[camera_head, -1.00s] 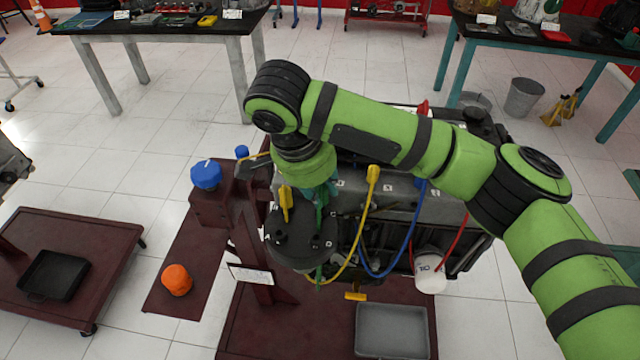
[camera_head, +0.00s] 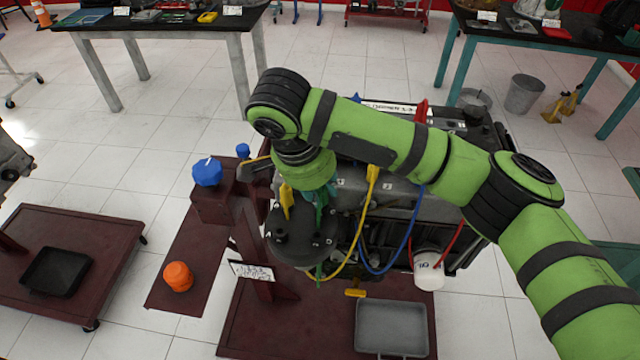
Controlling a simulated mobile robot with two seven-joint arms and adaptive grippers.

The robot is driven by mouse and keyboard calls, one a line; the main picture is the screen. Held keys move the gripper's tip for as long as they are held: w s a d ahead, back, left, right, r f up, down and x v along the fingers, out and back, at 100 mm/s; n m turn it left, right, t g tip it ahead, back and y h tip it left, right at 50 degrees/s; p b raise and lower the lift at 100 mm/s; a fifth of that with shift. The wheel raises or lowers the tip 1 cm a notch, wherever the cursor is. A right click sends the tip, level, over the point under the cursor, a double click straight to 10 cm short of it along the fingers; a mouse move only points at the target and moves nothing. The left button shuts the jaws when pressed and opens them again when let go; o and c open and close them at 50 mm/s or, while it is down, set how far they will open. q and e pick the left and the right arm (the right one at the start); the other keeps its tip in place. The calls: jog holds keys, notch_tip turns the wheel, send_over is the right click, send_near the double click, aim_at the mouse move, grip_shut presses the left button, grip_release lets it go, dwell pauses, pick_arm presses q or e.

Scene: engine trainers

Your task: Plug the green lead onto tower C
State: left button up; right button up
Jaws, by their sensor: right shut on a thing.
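My right gripper (camera_head: 320,190) points down over the dark round distributor cap (camera_head: 290,250), mostly hidden under my green wrist. It is shut on the green lead (camera_head: 320,215), whose teal-green end shows just below the wrist at the cap's back right side. A green piece also shows below the cap's front edge. I cannot tell whether the lead's end touches a tower. A yellow lead (camera_head: 285,203) stands upright on the cap's left back. My left gripper is not in view.
The engine (camera_head: 405,190) stands right of the cap, with yellow (camera_head: 372,175), blue (camera_head: 408,235) and red (camera_head: 452,240) leads. A white cup (camera_head: 428,272) hangs at its front.

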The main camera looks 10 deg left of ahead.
jog(key=shift+f+p, duration=0.45)
jog(key=shift+f, duration=0.05)
dwell(0.9)
jog(key=o, duration=1)
jog(key=shift+r, duration=0.15)
jog(key=v, duration=1.1)
jog(key=shift+s+a+r, duration=0.15)
jog(key=shift+a+r, duration=0.05)
jog(key=shift+r, duration=0.15)
